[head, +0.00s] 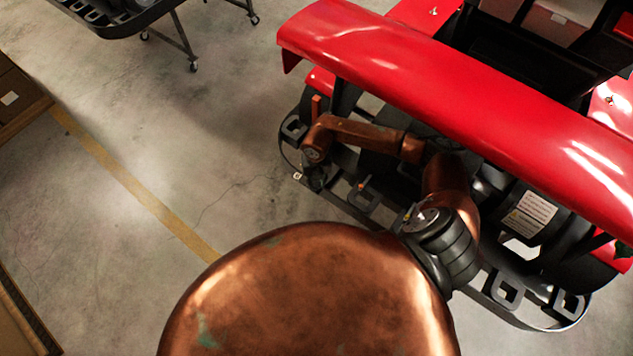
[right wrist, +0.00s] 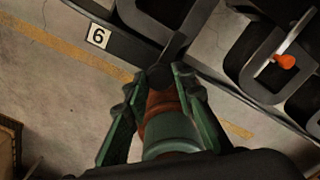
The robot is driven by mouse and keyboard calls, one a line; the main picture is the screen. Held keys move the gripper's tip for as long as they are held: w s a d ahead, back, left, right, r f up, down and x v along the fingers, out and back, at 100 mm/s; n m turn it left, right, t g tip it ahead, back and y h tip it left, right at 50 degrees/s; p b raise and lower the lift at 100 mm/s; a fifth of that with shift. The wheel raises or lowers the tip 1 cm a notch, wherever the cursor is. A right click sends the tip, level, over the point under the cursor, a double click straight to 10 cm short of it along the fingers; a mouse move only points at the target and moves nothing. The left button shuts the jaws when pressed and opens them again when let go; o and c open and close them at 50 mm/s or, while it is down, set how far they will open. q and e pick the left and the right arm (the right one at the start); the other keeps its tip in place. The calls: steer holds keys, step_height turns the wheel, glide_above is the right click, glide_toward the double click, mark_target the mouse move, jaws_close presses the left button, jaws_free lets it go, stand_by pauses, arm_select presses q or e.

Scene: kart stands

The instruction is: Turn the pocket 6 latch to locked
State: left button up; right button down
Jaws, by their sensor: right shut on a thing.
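My right gripper (head: 313,178) reaches down to the outer edge of the red kart's stand in the head view. It also shows in the right wrist view (right wrist: 157,80), its green fingers closed around the pocket 6 latch (right wrist: 164,73). Only a dark part of that latch shows at the fingertips; the rest is hidden by the fingers, and I cannot tell its exact angle. The white label 6 (right wrist: 98,36) is on the dark rail up and left of the fingers. My left gripper is not in view.
A neighbouring pocket (right wrist: 260,88) has an orange-tipped latch (right wrist: 285,61). The red body panel (head: 450,85) overhangs the stand and my right arm passes close beside it. Bare concrete floor with a yellow line (head: 130,183) lies to the left. Brown boxes (head: 18,98) stand at the far left.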

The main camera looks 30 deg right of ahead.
mark_target(316, 184)
steer(key=c, duration=1.6)
jaws_free()
step_height(316, 184, up, 12)
